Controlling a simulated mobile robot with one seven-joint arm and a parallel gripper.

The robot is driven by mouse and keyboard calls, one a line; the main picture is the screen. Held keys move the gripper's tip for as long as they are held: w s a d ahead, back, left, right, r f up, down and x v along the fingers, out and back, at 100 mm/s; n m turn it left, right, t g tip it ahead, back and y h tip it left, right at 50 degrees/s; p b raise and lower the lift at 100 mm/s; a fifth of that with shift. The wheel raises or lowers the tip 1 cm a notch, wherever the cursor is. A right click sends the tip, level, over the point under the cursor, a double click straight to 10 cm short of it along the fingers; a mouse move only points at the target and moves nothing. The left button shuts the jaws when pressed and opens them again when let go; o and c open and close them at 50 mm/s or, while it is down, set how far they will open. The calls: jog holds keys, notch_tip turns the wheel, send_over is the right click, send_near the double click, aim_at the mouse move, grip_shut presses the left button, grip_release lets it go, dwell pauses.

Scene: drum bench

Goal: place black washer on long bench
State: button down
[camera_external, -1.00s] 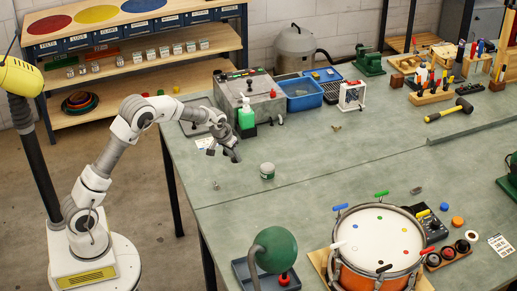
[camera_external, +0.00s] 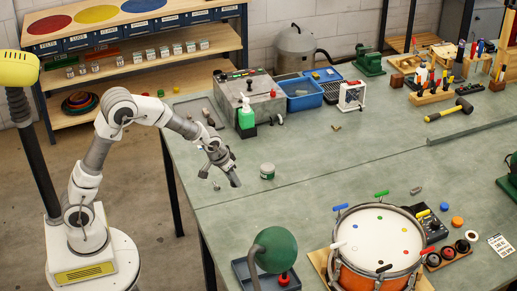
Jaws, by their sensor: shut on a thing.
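The long bench (camera_external: 330,165) is the large grey-green table that fills the middle and right of the view. My gripper (camera_external: 235,182) points downward over its left end, left of a small green-and-white jar (camera_external: 267,171). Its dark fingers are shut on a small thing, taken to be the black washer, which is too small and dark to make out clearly. I cannot tell the exact gap between the fingertips and the bench top. A tiny metal piece (camera_external: 216,186) is just left of the fingers.
A drum (camera_external: 378,235) and a green lamp (camera_external: 275,246) are at the front. A grey machine (camera_external: 262,105), green bottle (camera_external: 246,115) and blue bin (camera_external: 300,95) stand at the back. A hammer (camera_external: 450,110) lies at the right. The middle of the bench is mostly clear.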

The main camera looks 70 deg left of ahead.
jog(key=s+d+f+m+p, duration=0.1)
jog(key=s+d, duration=0.2)
jog(key=s+d+f+m+h, duration=0.1)
jog(key=s+d, duration=0.2)
jog(key=s, duration=0.1)
jog(key=s+d+f+m+p, duration=0.1)
jog(key=s+d+m, duration=0.1)
jog(key=s+d, duration=0.1)
jog(key=shift+s+f+h+p, duration=0.1)
jog(key=shift+s+h+p, duration=0.25)
jog(key=shift+s, duration=0.25)
jog(key=w+a+b, duration=0.1)
jog(key=w, duration=0.1)
jog(key=w+a+n, duration=0.1)
jog(key=w+a, duration=0.1)
jog(key=w, duration=0.1)
jog(key=w+a+r+n+y+b, duration=0.1)
jog(key=w+a, duration=0.1)
jog(key=shift+w+a+b, duration=0.2)
jog(key=shift+w+b, duration=0.1)
jog(key=w+a+r+n+y+b, duration=0.1)
jog(key=w+a+r+n+b, duration=0.1)
jog(key=w+a+r+n, duration=0.2)
jog(key=shift+w+a+r+b, duration=0.3)
jog(key=shift+w+a+r, duration=0.5)
jog(key=shift+w+a, duration=1.15)
jog(key=shift+s+a, duration=0.15)
jog(key=shift+a, duration=0.05)
